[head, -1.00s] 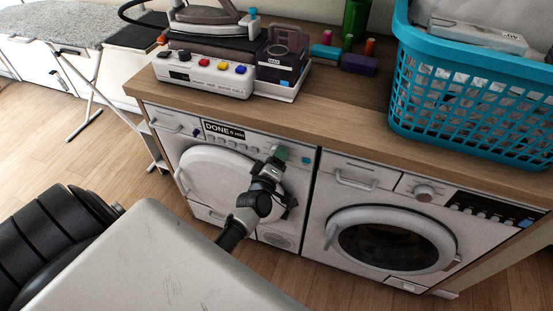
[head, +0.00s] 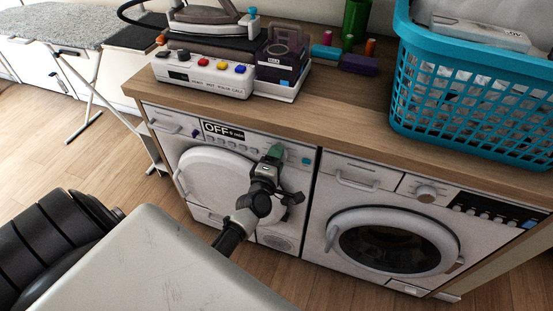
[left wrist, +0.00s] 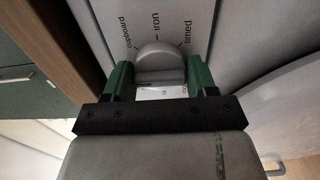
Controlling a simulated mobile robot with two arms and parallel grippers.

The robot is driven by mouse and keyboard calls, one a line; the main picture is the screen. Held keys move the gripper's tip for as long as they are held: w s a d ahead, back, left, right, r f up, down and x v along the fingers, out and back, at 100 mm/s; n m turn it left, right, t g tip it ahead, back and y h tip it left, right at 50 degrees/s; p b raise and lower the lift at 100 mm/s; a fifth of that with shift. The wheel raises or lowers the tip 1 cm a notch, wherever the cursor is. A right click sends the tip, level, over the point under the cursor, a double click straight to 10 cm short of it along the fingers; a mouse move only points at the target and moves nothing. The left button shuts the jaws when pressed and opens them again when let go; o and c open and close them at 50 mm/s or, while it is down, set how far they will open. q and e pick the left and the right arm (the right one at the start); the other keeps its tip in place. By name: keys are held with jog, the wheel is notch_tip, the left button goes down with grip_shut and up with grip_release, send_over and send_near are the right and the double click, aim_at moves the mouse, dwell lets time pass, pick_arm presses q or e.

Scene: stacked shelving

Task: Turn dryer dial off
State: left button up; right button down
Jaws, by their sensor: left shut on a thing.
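The dryer (head: 215,178) is the left white machine under the wooden counter, with a closed round white door. Its small display (head: 223,131) reads "OFF". My left gripper (head: 273,157) is at the dryer's control panel and hides the dial in the head view. In the left wrist view the rounded grey dial (left wrist: 160,58) sits between the two green fingers of my left gripper (left wrist: 160,82), which are shut on it. My right gripper is not in view.
A washing machine (head: 385,240) with a dark round window stands to the right of the dryer. On the counter (head: 340,115) are a steam iron station (head: 205,73), thread spools and a blue laundry basket (head: 470,105). An ironing board (head: 65,22) stands at the left.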

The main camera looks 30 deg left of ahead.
pick_arm(q)
jog(key=o, duration=0.9)
jog(key=shift+s, duration=0.15)
jog(key=v, duration=1)
jog(key=shift+s+d, duration=0.15)
jog(key=shift+s, duration=0.1)
